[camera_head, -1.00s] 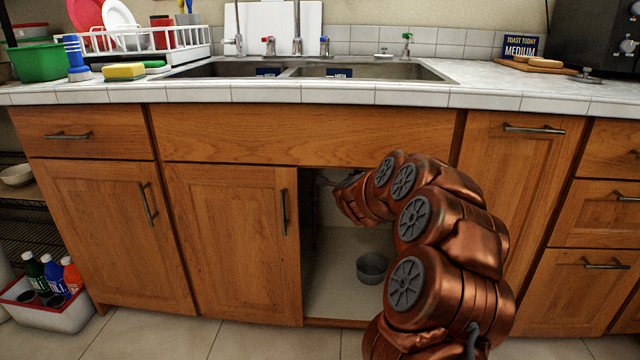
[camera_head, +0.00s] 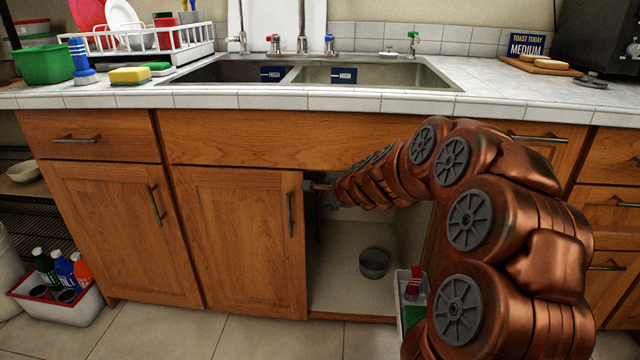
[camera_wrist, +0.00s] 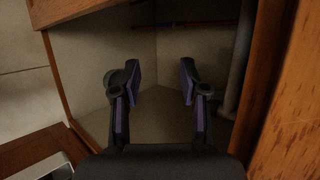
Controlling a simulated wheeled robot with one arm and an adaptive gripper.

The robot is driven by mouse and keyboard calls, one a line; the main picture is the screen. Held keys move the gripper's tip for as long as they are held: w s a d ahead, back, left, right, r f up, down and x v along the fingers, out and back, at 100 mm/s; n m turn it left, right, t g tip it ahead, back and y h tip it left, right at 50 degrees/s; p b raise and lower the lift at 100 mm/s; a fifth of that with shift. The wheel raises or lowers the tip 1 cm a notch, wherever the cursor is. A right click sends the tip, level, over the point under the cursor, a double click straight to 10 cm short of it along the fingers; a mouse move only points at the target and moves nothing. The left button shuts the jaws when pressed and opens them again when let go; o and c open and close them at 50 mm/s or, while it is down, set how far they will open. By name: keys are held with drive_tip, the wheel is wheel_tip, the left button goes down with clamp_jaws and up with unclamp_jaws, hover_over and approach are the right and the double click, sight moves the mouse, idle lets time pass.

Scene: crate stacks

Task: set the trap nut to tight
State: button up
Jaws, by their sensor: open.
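My gripper (camera_wrist: 160,80) is open and empty in the wrist view, with its two dark, purple-lined fingers apart inside the open sink cabinet. In the head view my gripper (camera_head: 322,196) is small and partly hidden at the left side of the cabinet opening, close to the door with a vertical handle. The trap nut cannot be made out in either view. A grey vertical pipe (camera_wrist: 238,60) stands right of the fingers in the wrist view, apart from them. A thin reddish pipe (camera_wrist: 200,25) runs along the back.
A grey bowl (camera_head: 374,263) sits on the cabinet floor. A white caddy (camera_head: 402,285) with a red-topped item stands right of it, partly behind my arm. The cabinet door (camera_head: 240,240) borders the opening at left. A wooden panel (camera_wrist: 275,90) is close on the right in the wrist view.

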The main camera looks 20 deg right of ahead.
drive_tip(key=s+a+r+n+y+p, duration=0.1)
drive_tip(key=a+r+n+p, duration=0.1)
drive_tip(key=a+r+p, duration=0.1)
drive_tip(key=shift+s+a+r+g+y, duration=0.3)
drive_tip(key=shift+s+a+r, duration=0.15)
drive_tip(key=shift+a, duration=0.6)
drive_tip(key=shift+c, duration=0.4)
